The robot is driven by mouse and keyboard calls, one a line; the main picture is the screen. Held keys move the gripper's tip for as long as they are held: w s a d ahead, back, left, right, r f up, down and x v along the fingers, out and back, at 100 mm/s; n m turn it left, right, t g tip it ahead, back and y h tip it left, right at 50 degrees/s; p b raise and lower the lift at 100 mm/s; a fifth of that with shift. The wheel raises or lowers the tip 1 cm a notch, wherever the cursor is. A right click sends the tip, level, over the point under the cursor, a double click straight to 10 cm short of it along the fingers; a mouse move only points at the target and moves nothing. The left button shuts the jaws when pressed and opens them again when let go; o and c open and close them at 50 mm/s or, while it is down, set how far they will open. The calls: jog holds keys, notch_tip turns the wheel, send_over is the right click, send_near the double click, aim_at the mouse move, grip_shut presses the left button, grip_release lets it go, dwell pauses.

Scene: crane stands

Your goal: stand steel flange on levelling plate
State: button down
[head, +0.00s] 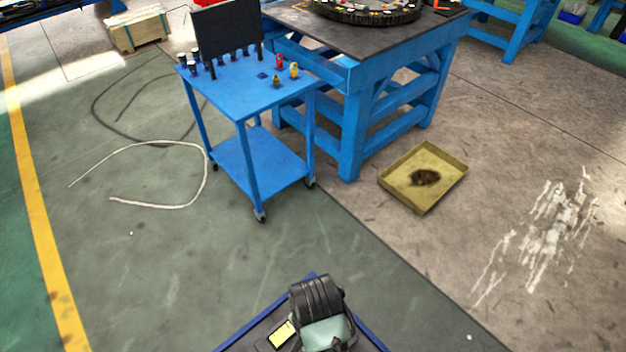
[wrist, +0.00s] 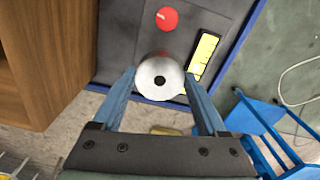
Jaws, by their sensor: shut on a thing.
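In the wrist view my gripper (wrist: 160,78) is shut on the steel flange (wrist: 153,95), a bright round piece with a dark central hole. The blue fingers press its left and right sides. Behind it lies a dark surface with a blue edge (wrist: 238,45); I cannot tell the gap between flange and surface. A red disc (wrist: 167,18) lies on this surface, just above the flange in the picture. I cannot tell for sure which part is the levelling plate. In the head view my arm hides the flange and the fingers.
A yellow-faced rectangular item (wrist: 203,55) lies right of the flange. A wooden cabinet (wrist: 45,60) stands close on the left. In the head view a blue cart (head: 232,95), a blue workbench (head: 357,100) and a yellow tray (head: 395,187) stand farther off, with open floor between.

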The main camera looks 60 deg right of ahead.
jog(key=shift+w+f, duration=0.1)
jog(key=shift+f, duration=3.15)
jog(key=shift+f, duration=0.15)
grip_release()
notch_tip(320, 180, up, 12)
jog(key=shift+r, duration=0.15)
